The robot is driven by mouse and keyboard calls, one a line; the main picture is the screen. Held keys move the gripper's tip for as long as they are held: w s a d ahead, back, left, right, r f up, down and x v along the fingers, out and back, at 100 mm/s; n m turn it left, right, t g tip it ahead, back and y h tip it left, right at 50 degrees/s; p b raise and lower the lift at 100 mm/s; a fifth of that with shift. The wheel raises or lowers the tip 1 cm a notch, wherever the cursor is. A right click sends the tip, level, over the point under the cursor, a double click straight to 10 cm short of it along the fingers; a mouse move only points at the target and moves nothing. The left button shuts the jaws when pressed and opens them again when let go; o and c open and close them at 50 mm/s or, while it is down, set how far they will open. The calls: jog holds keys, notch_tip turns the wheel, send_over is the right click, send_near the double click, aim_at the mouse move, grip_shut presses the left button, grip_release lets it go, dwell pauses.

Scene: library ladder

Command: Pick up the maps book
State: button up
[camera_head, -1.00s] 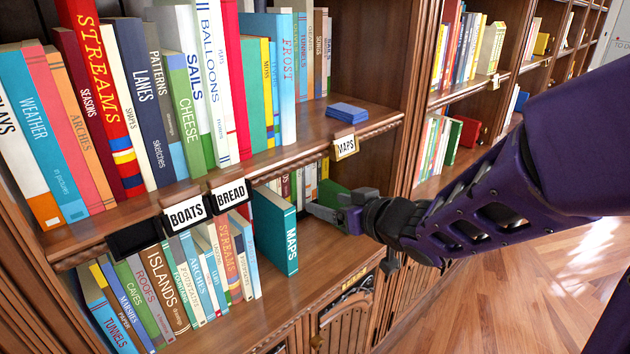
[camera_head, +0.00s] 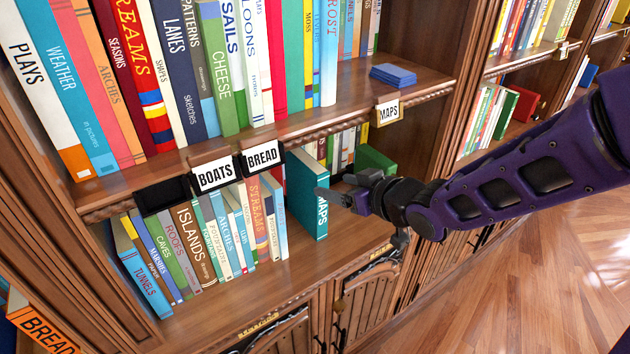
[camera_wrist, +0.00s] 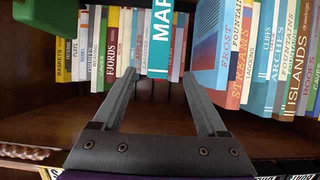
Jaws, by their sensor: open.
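The maps book (camera_head: 307,195) is a teal book standing upright on the lower shelf, its spine lettered MAPS. My gripper (camera_head: 330,188) is at its right in the head view, and one finger overlaps the spine's edge there. In the wrist view the book's teal spine (camera_wrist: 160,40) stands between the lines of my two open fingers (camera_wrist: 158,74), with a gap on each side. The jaws hold nothing. I cannot tell whether the fingertips reach past the front of the spine.
A row of books (camera_head: 215,230) stands to the left of the maps book. A green book or block (camera_head: 374,158) is behind my gripper. The upper shelf with its MAPS label (camera_head: 388,112) and small blue stack (camera_head: 393,75) lies overhead. Bare lower shelf (camera_head: 350,235) is in front.

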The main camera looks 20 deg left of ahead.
aim_at(323, 183)
jog(key=b+x, duration=0.2)
jog(key=x, duration=0.3)
jog(key=shift+w+a+f, duration=0.2)
jog(key=shift+a+f, duration=0.05)
jog(key=shift+f, duration=0.05)
jog(key=shift+r+b+x, duration=0.1)
jog(key=shift+b+x, duration=0.4)
jog(key=shift+x, duration=1.1)
jog(key=shift+r+b+x, duration=0.15)
jog(key=shift+b+x, duration=0.35)
jog(key=shift+x, duration=1.05)
jog(key=shift+w, duration=0.2)
jog(key=shift+c, duration=0.3)
grip_shut()
jog(key=shift+r, duration=0.1)
